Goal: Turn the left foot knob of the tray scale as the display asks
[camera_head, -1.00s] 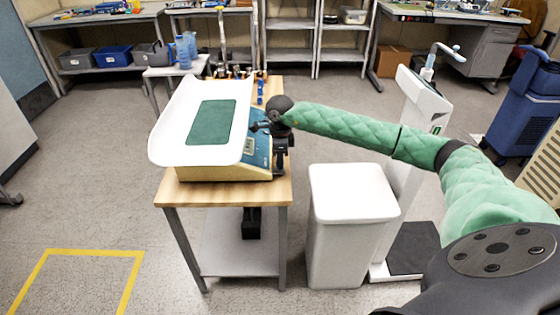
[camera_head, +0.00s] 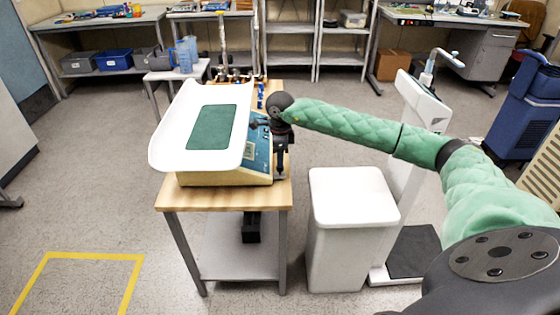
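The tray scale stands on a small wooden-topped table. Its white tray (camera_head: 170,140) carries a green mat (camera_head: 213,127). Its blue panel (camera_head: 258,150) faces right, with a small display (camera_head: 250,152) too small to read. My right arm comes in from the right, and my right gripper (camera_head: 281,172) points down beside the scale's right side, at its front right corner. The fingers are small and dark, and I cannot tell whether they are open or shut or touch a knob. The foot knobs cannot be made out. My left gripper is not in view.
The table's wooden top (camera_head: 225,198) has a bare strip in front of the scale. A white lidded bin (camera_head: 352,195) stands to the right of the table, under my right arm. A white stand (camera_head: 408,170) is behind it.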

